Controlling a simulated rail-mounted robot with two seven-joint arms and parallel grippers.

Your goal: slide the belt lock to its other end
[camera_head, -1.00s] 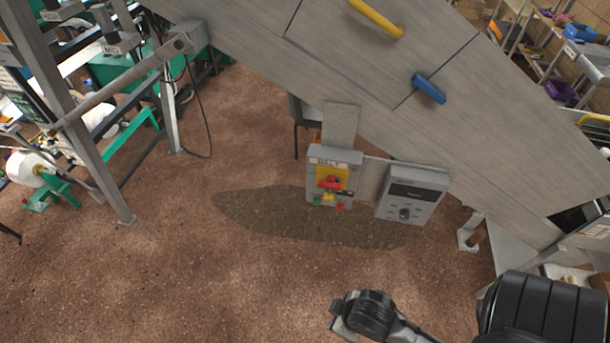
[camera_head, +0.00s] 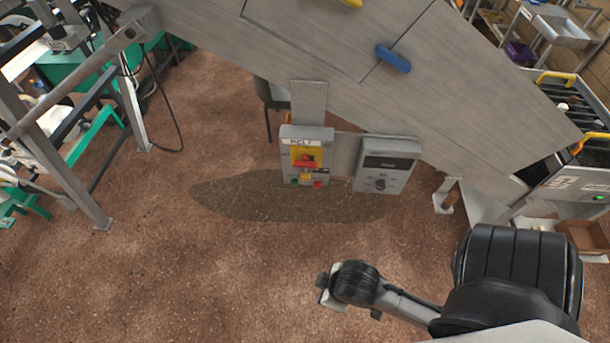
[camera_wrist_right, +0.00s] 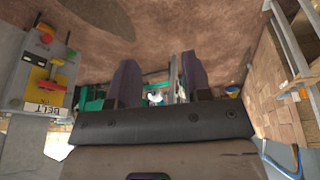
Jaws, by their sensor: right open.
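The grey belt box (camera_head: 291,139) is mounted below the sloped grey machine in the head view. It has a BELT label, a yellow plate with a red lock handle (camera_head: 306,161), and small green, yellow and red parts along its bottom. In the right wrist view the belt box (camera_wrist_right: 31,92) appears upside down at the left, with the red part (camera_wrist_right: 57,61) on its yellow plate. My right gripper (camera_wrist_right: 159,64) is open and empty, its two dark fingers apart. It is to the right of the box in that view, not touching it. My left gripper is not in view.
A second grey control box (camera_head: 400,149) with a dark display and knob hangs right of the belt box. The sloped machine (camera_head: 270,40) overhangs both. A metal frame (camera_head: 75,170) stands at the left. The brown floor before the boxes is clear.

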